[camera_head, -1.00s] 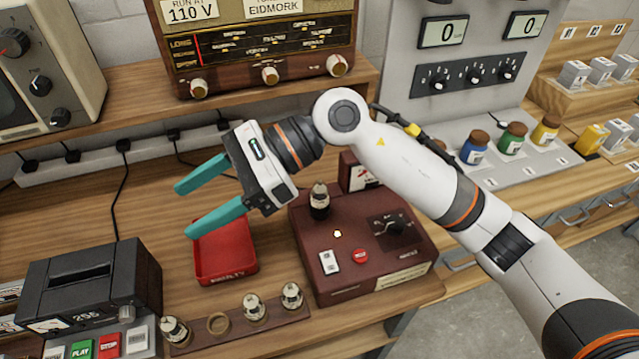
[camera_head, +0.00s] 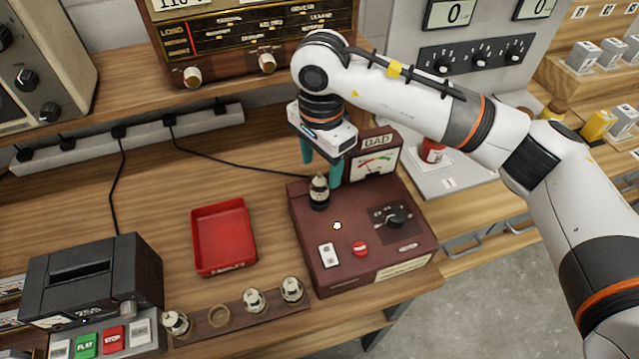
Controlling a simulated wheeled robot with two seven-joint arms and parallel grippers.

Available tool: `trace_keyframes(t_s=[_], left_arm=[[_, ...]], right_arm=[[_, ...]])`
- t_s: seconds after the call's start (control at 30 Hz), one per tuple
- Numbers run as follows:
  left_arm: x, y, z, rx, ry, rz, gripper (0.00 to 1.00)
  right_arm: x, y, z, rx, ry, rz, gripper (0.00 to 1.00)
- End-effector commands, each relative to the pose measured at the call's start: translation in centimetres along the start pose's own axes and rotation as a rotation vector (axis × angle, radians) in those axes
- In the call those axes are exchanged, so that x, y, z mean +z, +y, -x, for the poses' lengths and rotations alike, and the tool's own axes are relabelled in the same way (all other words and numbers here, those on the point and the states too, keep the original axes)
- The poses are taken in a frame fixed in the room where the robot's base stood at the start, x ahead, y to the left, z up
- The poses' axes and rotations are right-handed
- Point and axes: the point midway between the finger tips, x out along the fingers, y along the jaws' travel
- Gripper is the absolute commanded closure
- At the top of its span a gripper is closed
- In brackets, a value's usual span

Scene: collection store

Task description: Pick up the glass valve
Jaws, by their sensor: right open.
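A glass valve (camera_head: 319,192) with a dark base stands upright in the top of the maroon tester box (camera_head: 318,285), towards its back left. My right gripper (camera_head: 322,172) points down just behind and above the valve, its teal fingers apart. One finger shows left of the valve's top and the other to its right and behind. I cannot tell whether the valve is between them. More valves (camera_head: 254,301) stand in a wooden strip (camera_head: 235,322) in front, which has one empty ring. My left gripper is not in view.
A red tray (camera_head: 224,238) lies empty left of the tester. The tester's meter (camera_head: 376,162) stands close to the right of my gripper. A black tape machine (camera_head: 92,278) is at the left. A radio (camera_head: 250,40) sits on the shelf behind. Bare bench lies behind the tray.

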Motion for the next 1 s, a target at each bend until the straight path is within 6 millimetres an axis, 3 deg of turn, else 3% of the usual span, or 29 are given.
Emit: trace_keyframes(t_s=[0.23, 0.4, 0.67, 0.97, 1.0], left_arm=[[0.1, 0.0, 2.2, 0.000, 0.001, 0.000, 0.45], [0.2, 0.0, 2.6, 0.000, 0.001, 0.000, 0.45], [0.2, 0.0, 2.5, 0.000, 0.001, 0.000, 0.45], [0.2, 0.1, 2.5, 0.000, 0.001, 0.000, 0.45], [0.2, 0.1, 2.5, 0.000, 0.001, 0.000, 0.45]], right_arm=[[-0.2, 0.1, -2.7, -0.004, 0.005, 0.000, 0.42], [-0.2, 0.2, -4.9, -0.001, 0.003, 0.000, 0.42], [-0.1, 0.3, -5.4, 0.001, 0.002, 0.001, 0.42], [-0.1, 0.3, -5.3, 0.001, 0.002, 0.001, 0.89], [-0.1, 0.3, -5.3, 0.001, 0.002, 0.001, 0.90]])
